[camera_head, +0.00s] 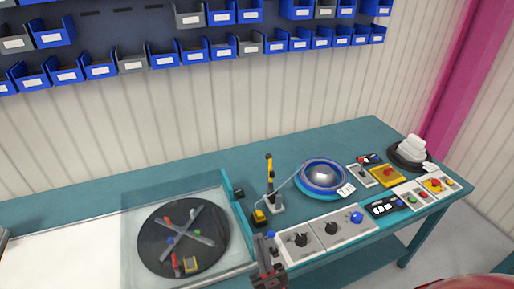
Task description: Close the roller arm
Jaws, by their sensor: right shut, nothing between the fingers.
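The roller arm (269,170) is a slim yellow-and-black post standing upright on a small light base on the teal bench. A yellow block (259,216) sits at its foot, on the left. A thin cable runs from near the post to the blue cable reel (322,175) on its right. My right gripper (264,243) is dark and comes up from the bottom edge, in front of the roller arm and left of the control panel. It is shut and empty, apart from the post in the picture. My left gripper is out of view.
A dark turntable (155,240) with a grey cross lies under a clear cover at left. A grey panel with black knobs (331,228) lines the front edge. Button boxes (388,174) and a white stacked reel (410,149) stand at right. Blue bins hang on the wall.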

